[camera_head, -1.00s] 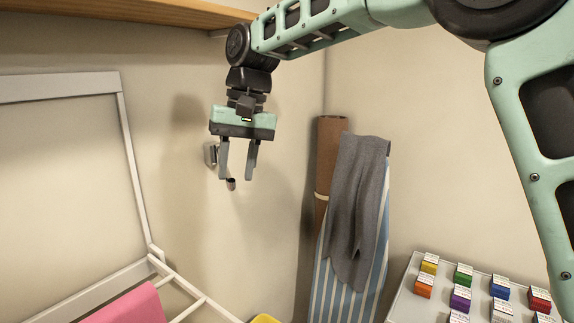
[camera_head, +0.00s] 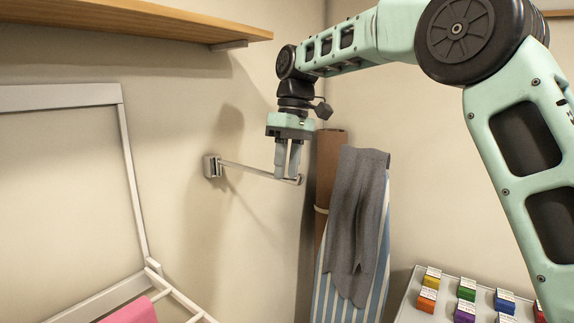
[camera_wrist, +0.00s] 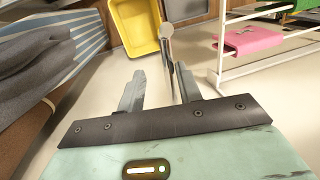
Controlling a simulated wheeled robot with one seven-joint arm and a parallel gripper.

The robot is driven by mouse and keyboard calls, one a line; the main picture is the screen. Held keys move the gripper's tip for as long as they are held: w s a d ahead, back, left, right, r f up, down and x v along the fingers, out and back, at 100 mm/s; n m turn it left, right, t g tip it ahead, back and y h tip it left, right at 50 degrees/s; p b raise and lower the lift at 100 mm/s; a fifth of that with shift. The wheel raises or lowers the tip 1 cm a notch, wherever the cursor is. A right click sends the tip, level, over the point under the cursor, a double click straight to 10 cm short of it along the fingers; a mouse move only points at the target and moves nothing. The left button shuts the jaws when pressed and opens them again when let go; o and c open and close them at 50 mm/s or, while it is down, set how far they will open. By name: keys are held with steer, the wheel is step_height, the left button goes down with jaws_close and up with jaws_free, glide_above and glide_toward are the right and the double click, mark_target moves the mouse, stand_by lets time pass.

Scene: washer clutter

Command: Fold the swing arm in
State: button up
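The swing arm (camera_head: 245,170) is a thin metal rod. It reaches from a wall bracket (camera_head: 212,166) to the right and ends in a small round knob (camera_head: 299,180). My gripper (camera_head: 287,176) points down at the rod's outer end, with its fingers beside the knob. In the wrist view the fingers (camera_wrist: 160,78) stand apart. The rod's lower part is hidden near the gripper body.
A grey cloth (camera_head: 356,220) over a striped board (camera_head: 375,270) and a brown roll (camera_head: 329,165) stand just right of my gripper. A wooden shelf (camera_head: 130,22) is above left. A white drying rack (camera_head: 130,180) is at left. Small coloured boxes (camera_head: 466,290) are at lower right.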

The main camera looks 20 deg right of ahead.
steer(key=w+d+r+p, duration=0.2)
steer(key=d+r+p, duration=0.1)
steer(key=r+p, duration=1.5)
steer(key=shift+d+r, duration=0.15)
steer(key=shift+r, duration=0.65)
stand_by(0.9)
steer(key=shift+w, duration=0.1)
